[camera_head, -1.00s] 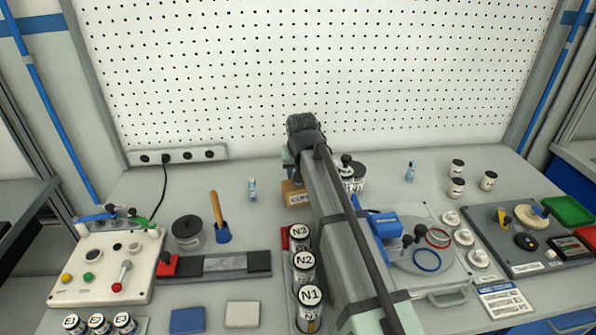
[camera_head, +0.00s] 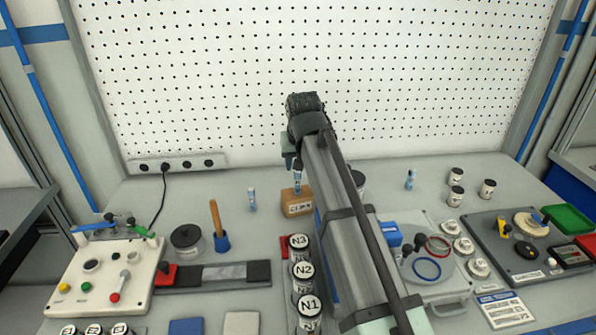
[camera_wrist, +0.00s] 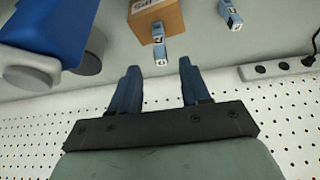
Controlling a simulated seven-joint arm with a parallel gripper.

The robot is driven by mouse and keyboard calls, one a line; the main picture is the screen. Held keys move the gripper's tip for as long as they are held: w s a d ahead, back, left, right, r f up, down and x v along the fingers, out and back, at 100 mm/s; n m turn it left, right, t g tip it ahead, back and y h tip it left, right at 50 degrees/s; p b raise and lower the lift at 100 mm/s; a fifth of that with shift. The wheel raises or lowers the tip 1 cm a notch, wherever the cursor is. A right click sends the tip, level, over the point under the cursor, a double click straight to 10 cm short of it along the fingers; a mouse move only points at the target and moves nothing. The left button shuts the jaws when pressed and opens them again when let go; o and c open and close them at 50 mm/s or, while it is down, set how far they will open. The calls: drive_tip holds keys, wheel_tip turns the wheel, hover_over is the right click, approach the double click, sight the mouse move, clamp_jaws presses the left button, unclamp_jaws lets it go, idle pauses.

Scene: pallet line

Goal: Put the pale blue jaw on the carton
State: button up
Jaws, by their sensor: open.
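The carton (camera_head: 299,206) is a small brown box with printed letters on its front, at the back middle of the bench. A small pale blue jaw (camera_head: 297,181) with a white label stands on it; in the wrist view the jaw (camera_wrist: 159,42) shows over the carton (camera_wrist: 155,15). My gripper (camera_head: 293,162) is above the carton, near the jaw. In the wrist view my gripper (camera_wrist: 159,72) has its two dark blue fingers spread, with nothing between them. The jaw lies ahead of the fingertips, apart from both.
Similar small blue pieces stand left (camera_head: 252,200) and right (camera_head: 410,180) of the carton. Labelled cans (camera_head: 300,270) stand in a row in front. A dark-lidded jar (camera_head: 187,240) and a wooden-handled tool (camera_head: 217,225) are at left. My arm hides part of the bench to the right.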

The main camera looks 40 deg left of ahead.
drive_tip(key=shift+v, duration=1.4)
